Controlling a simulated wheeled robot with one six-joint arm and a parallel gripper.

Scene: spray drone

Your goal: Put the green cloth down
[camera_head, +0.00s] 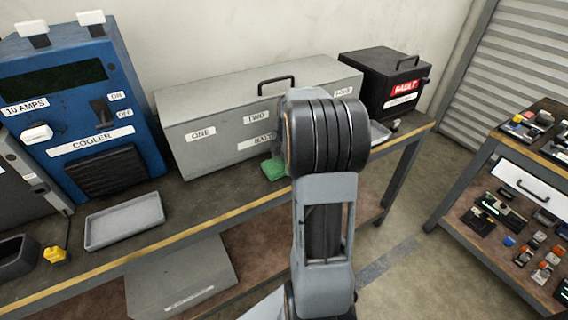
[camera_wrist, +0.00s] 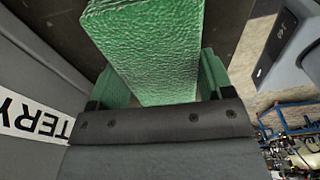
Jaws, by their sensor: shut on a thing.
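The green cloth (camera_head: 273,168) shows in the head view just left of my arm, at the workbench in front of the long grey box. Most of it is hidden behind the arm there. In the wrist view the cloth (camera_wrist: 150,45) is a thick textured green piece between the fingers of my gripper (camera_wrist: 161,82). My gripper is shut on it. I cannot tell whether the cloth touches the bench top.
The grey battery box (camera_head: 210,125) stands behind the cloth. A blue cooler unit (camera_head: 85,95) is at left, a black fault box (camera_head: 385,80) at right. A grey tray (camera_head: 124,221) lies on the bench (camera_head: 190,205). Bare bench top lies between tray and cloth.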

